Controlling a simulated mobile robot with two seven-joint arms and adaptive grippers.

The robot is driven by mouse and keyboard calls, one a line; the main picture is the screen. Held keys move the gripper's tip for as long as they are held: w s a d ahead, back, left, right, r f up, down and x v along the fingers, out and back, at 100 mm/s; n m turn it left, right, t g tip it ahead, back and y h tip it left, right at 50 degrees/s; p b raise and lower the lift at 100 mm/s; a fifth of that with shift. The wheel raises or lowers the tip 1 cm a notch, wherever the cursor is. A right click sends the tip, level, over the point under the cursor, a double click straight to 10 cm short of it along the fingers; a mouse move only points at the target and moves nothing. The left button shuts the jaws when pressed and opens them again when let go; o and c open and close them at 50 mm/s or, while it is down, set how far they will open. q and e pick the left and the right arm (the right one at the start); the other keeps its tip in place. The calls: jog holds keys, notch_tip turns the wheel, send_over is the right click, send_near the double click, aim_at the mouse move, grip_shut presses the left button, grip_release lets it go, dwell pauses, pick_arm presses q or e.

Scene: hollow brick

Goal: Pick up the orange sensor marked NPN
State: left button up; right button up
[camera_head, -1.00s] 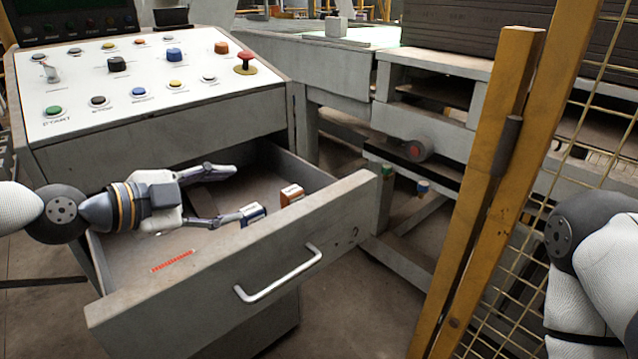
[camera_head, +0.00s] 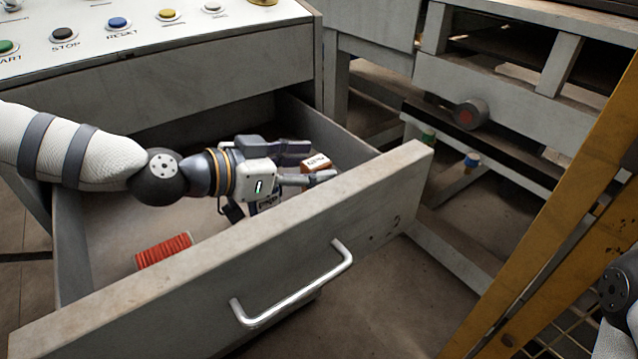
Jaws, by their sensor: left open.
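The orange sensor (camera_head: 317,164) is a small box with a white top and dark lettering too small to read surely. It lies in the open drawer, near the right inner corner. My left gripper (camera_head: 320,160) is over the drawer, open and pointing right, with its fingertips at the orange sensor, one on the far side and one on the near side in the picture. I cannot tell whether they touch it. A blue sensor (camera_head: 266,203) lies under the gripper's near side, partly hidden by it. My right gripper is out of view; only part of that arm shows at the right edge.
The open drawer (camera_head: 390,185) has a tall front wall with a metal handle (camera_head: 300,292). A red ribbed item (camera_head: 164,250) lies at the drawer's left. A button panel (camera_head: 140,30) stands above. A yellow post (camera_head: 570,215) rises at right.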

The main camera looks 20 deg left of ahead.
pick_arm(q)
jog(key=shift+w+d, duration=0.15)
jog(key=shift+w, duration=0.05)
jog(key=shift+r, duration=0.1)
jog(key=shift+c, duration=0.3)
grip_shut()
jog(key=shift+r, duration=0.1)
